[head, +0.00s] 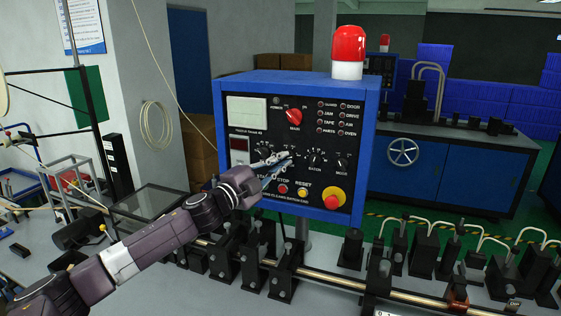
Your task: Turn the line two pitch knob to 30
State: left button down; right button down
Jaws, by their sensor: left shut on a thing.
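The control panel (340,192) is a blue box with a black face, facing me in the head view. A row of small black knobs with white dial marks crosses its middle. My left gripper (284,160) reaches the panel from the lower left and is shut on a knob in this row. The fingers hide most of that knob and its label, so its pointer and setting cannot be read. Another knob (315,158) stands just right of the fingers, and one more (342,163) is farther right. I cannot read which knob is line two pitch. My right gripper is not in view.
A red main switch (294,116) is above the fingers. Red and yellow buttons and a red emergency stop (332,202) are below and right. A red beacon (348,48) tops the box. Black fixtures and a metal rail (330,278) run along the bench below.

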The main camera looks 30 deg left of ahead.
pick_arm(q)
jog(key=shift+r, duration=0.15)
jog(key=c, duration=1.8)
grip_release()
jog(key=shift+c, duration=0.2)
jog(key=shift+w+d, duration=0.1)
jog(key=shift+s+f, duration=0.35)
jog(key=shift+s, duration=0.3)
jog(key=s+a+f, duration=0.1)
jog(key=s, duration=0.9)
jog(key=shift+s+a+f, duration=0.15)
jog(key=shift+s+a, duration=0.1)
jog(key=shift+a, duration=0.05)
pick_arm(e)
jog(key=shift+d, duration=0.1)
